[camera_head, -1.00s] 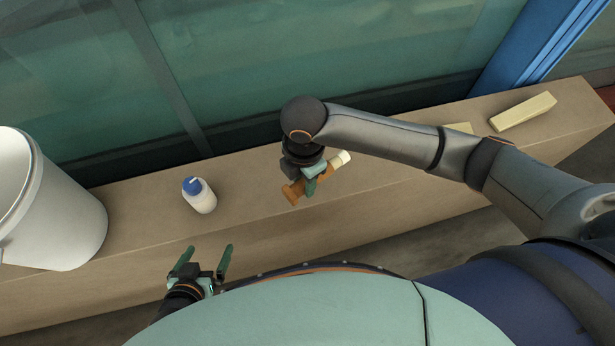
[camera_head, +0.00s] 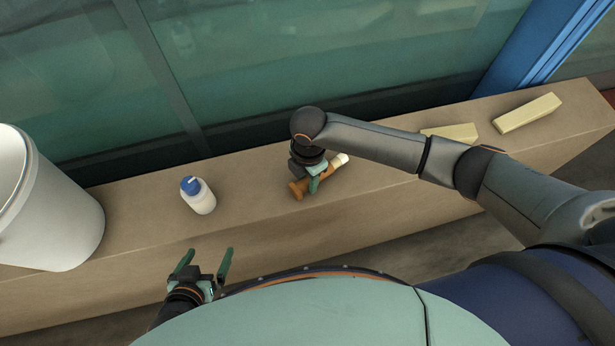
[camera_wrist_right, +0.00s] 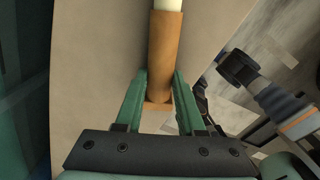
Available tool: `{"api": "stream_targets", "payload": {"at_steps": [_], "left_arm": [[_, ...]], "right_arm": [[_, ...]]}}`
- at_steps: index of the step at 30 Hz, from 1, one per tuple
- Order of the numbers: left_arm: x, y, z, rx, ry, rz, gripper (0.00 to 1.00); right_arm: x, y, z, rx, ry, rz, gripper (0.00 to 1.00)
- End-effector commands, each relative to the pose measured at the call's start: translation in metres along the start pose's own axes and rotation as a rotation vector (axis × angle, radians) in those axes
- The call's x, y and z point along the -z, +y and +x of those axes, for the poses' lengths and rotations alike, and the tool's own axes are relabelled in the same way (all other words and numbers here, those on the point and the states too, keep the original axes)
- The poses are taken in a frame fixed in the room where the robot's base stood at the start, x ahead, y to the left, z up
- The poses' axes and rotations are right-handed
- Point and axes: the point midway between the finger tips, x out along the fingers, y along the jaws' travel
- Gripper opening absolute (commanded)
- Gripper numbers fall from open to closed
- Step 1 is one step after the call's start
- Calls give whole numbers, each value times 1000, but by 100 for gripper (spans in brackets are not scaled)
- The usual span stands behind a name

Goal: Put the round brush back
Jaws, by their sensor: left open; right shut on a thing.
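The round brush (camera_head: 299,188) has a brown-orange cylindrical body and a pale end. My right gripper (camera_head: 315,180) is shut on it over the wooden ledge. In the right wrist view the brush (camera_wrist_right: 164,55) lies between the green fingers of the gripper (camera_wrist_right: 160,95), with its pale end pointing away. I cannot tell whether the brush touches the ledge. My left gripper (camera_head: 205,263) is open and empty, in front of the ledge at the lower left.
A white bucket (camera_head: 50,215) is at far left. Two pale blocks (camera_head: 527,112) (camera_head: 452,132) lie at the right. Glass (camera_head: 320,50) rises behind; a blue post (camera_head: 535,45) stands at back right.

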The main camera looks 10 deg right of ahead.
Motion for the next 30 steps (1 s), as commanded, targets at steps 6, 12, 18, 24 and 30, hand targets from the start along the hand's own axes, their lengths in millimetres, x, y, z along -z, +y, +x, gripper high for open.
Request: {"api": "stream_targets", "payload": {"at_steps": [6,12,18,24,30], "left_arm": [[0,0,0,0,0,1,100],[0,0,0,0,0,1,100],[0,0,0,0,0,1,100],[3,0,-3,0,0,1,100],[8,0,-7,0,0,1,100]], "right_arm": [[0,0,2,0,0,1,50],[0,0,2,0,0,1,68],[0,0,1,0,0,1,68],[0,1,-19,-4,1,0,68],[0,2,-63,-5,0,0,68]]}}
